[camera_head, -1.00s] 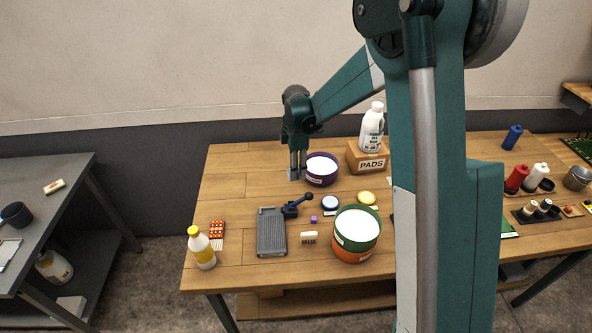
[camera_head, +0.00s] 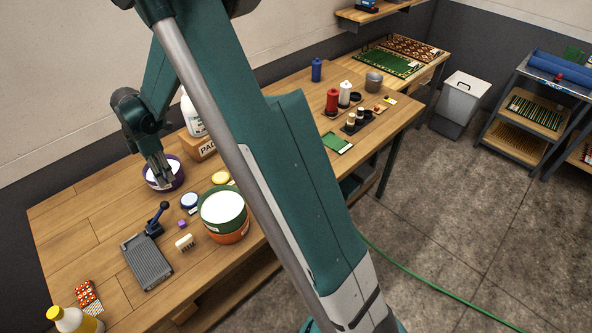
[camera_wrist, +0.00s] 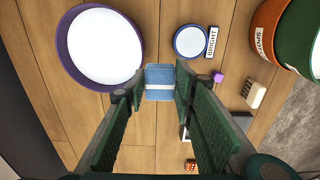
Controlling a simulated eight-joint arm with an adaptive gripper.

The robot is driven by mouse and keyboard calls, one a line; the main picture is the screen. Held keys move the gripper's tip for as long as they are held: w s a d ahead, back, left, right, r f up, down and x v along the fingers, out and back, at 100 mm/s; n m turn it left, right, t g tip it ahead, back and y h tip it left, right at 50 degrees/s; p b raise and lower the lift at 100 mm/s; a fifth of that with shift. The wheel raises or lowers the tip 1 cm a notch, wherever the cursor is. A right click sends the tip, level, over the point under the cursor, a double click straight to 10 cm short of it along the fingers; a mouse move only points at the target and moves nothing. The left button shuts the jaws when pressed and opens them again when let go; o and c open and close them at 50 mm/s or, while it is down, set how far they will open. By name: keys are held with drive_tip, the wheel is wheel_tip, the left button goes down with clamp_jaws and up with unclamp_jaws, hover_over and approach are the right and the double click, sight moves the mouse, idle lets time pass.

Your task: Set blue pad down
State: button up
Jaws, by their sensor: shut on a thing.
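The blue pad (camera_wrist: 160,74), with a white band across it, is held between the fingertips of my gripper (camera_wrist: 160,84) in the wrist view. In the head view my gripper (camera_head: 164,179) points down by the purple-rimmed tub (camera_head: 152,183); I cannot make out the pad there. In the wrist view the tub (camera_wrist: 99,48) is left of the pad and the blue-rimmed BRIGHT dish (camera_wrist: 191,42) is to its right. Bare wood shows around the pad; I cannot tell whether the pad touches the table.
A PADS box (camera_head: 203,147) stands behind the purple tub. A green tub stacked on an orange one (camera_head: 222,210), a yellow-lidded dish (camera_head: 221,178), a grey tray (camera_head: 147,262) and a dark blue-handled tool (camera_head: 156,221) are nearby. Bare wood (camera_head: 98,208) lies left of the purple tub.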

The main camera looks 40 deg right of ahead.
drive_tip(key=s+d+m, duration=0.3)
drive_tip(key=s+d, duration=0.5)
drive_tip(key=d, duration=0.7)
drive_tip(key=s+d+m, duration=0.3)
drive_tip(key=s+d, duration=0.5)
drive_tip(key=d, duration=0.8)
drive_tip(key=s+d+m, duration=0.3)
drive_tip(key=s+d, duration=0.5)
drive_tip(key=d, duration=0.7)
drive_tip(key=shift+d+r+p, duration=0.15)
drive_tip(key=shift+d+p, duration=0.25)
drive_tip(key=shift+f, duration=2.95)
drive_tip(key=shift+f+b, duration=0.3)
drive_tip(key=shift+f, duration=1.8)
drive_tip(key=shift+f, duration=0.15)
